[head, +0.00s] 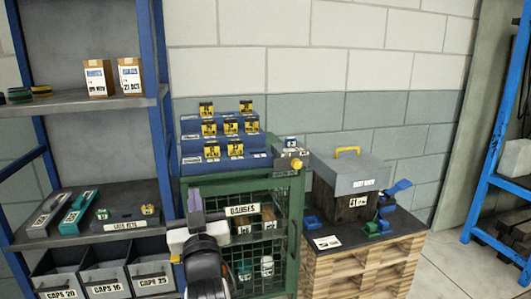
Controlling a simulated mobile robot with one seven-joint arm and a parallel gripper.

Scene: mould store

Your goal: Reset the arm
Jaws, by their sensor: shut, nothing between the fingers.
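My gripper (194,199) is at the lower middle of the head view, at the end of my white and black arm. Its fingers point up and away, close together and shut, with nothing seen between them. The lower part of my arm runs out at the bottom edge.
Blue stepped racks (190,148) with yellow-labelled blocks stand on the cabinet. Labelled bins (108,278) fill the lower left. Open floor (450,270) shows at right, before a blue rack frame (492,165).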

